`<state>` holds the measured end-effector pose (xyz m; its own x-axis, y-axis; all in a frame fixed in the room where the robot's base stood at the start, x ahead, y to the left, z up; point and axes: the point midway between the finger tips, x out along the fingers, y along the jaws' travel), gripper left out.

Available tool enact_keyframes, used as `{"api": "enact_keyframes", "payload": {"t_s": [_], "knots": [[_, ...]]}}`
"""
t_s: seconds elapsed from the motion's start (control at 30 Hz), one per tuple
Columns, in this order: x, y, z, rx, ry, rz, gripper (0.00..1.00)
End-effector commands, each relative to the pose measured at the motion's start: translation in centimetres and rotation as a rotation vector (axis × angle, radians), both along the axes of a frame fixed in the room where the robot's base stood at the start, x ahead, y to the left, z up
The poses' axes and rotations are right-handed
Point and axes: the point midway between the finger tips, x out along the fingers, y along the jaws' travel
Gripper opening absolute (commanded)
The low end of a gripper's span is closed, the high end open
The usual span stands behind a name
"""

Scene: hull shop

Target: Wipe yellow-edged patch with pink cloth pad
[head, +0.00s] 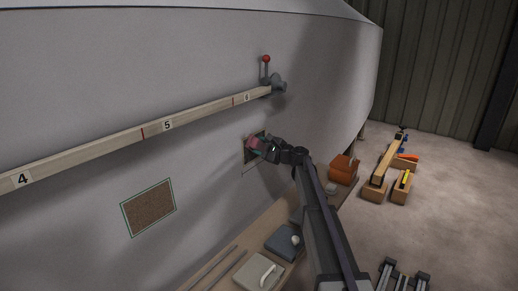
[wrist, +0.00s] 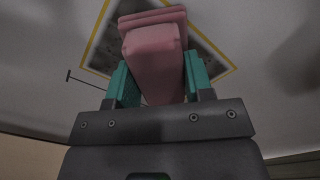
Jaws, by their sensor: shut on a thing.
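My gripper (wrist: 158,85) is shut on the pink cloth pad (wrist: 155,48), with its green fingers on either side of the pad's block. In the wrist view the pad is in front of the yellow-edged patch (wrist: 101,48), a dark speckled area on the grey hull, and hides its middle. I cannot tell whether the pad touches the surface. In the head view the pad (head: 254,142) shows at the end of my arm, over the dark patch (head: 249,156). My gripper (head: 262,145) partly covers the patch there.
A green-edged brown patch (head: 148,207) lies left on the hull (head: 70,90). A numbered wooden batten (head: 110,144) runs above, ending at a red-knobbed clamp (head: 272,76). A bench below holds a blue-grey block (head: 286,243), a pale block (head: 258,274) and an orange item (head: 343,168).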

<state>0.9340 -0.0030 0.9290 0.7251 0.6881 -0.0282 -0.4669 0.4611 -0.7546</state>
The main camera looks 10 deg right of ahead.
Motion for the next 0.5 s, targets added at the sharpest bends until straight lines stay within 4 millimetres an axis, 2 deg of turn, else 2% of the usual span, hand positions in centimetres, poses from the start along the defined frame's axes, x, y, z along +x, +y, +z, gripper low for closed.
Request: {"api": "enact_keyframes", "payload": {"t_s": [0.2, 0.5], "knots": [[1.7, -1.6, 0.0, 0.000, 0.000, -0.001, 0.27], [2.3, -2.3, 0.0, 0.001, -0.001, -0.001, 0.27]]}}
